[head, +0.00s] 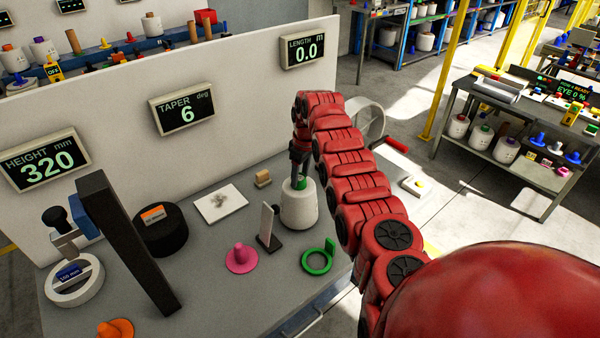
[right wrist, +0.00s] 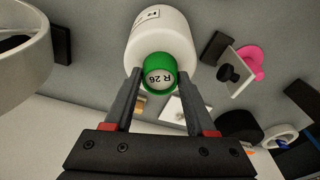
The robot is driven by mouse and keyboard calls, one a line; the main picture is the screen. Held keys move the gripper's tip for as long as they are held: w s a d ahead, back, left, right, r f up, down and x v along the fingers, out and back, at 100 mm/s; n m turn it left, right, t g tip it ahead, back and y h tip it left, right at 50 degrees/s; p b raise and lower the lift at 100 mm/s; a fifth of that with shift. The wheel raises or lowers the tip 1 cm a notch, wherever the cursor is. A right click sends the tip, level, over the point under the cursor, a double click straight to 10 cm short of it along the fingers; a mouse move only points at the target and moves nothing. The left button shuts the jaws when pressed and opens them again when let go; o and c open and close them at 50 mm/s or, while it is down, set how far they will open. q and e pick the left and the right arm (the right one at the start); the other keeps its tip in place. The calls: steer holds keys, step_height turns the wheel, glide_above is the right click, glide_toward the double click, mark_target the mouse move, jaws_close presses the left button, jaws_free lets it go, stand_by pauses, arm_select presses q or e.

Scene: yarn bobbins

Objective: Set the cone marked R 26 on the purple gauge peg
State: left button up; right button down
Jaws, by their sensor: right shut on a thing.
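I see no clearly purple peg. My left gripper is not in view.
A small upright plate on a black base (head: 268,228) stands between the pink peg and the cone. A black round block (head: 160,232), a dark post (head: 125,240) and an orange peg (head: 115,329) are at left.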

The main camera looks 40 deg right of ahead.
steer(key=shift+f+b, duration=0.3)
steer(key=shift+f, duration=0.15)
stand_by(0.4)
steer(key=shift+c, duration=0.7)
jaws_free()
steer(key=shift+r, duration=0.25)
steer(key=r+b, duration=0.1)
steer(key=r, duration=0.1)
steer(key=r+b, duration=0.1)
steer(key=r, duration=0.2)
steer(key=s+r+b, duration=0.1)
steer(key=r, duration=0.2)
steer(key=shift+d+r+b, duration=0.15)
steer(key=shift+r+b, duration=0.05)
steer(key=shift+b, duration=0.1)
step_height(320, 180, up, 9)
steer(key=s+p, duration=0.1)
steer(key=p, duration=0.3)
steer(key=shift+d+f, duration=0.2)
steer(key=shift+f, duration=0.1)
